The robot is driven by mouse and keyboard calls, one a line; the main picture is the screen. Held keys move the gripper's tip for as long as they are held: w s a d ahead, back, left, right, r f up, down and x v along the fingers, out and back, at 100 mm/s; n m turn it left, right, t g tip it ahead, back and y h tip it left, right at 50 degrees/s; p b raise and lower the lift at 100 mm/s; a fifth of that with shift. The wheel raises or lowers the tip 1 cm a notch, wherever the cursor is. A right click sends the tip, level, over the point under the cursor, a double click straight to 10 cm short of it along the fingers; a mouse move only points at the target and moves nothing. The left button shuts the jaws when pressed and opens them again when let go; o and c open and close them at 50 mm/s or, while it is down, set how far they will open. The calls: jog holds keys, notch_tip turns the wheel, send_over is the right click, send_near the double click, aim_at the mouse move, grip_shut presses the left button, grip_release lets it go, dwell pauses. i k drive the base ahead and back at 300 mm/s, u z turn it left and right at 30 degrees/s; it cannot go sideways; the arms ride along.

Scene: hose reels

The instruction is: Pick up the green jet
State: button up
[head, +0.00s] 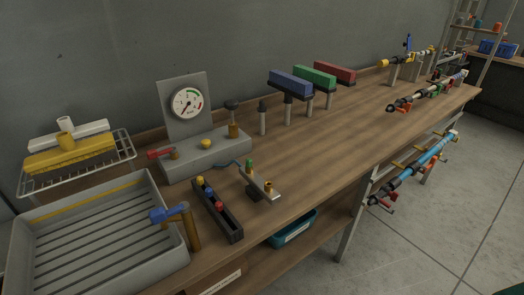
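A small green piece (250,166), which looks like the green jet, stands upright at the back end of a flat metal plate (262,184) on the workbench. A brass fitting (268,187) sits near the plate's front end. A narrow dark rack (217,209) just left of the plate holds small yellow (200,181), blue (209,190) and red (218,205) pieces in a row. No green piece shows in that rack. My gripper is not in view.
A ribbed grey tray (165,205) with a blue-handled tap (175,214) is at left. A gauge stand (187,103) is behind the plate. Blue, green and red blocks (290,82) stand on posts farther back. Lances (430,92) lie at the far right. Bare bench (330,150) lies right of the plate.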

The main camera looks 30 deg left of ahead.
aim_at(248, 162)
jog(key=u, duration=0.35)
jog(key=i, duration=0.65)
jog(key=u, duration=0.85)
jog(key=i, duration=0.3)
jog(key=u, duration=0.3)
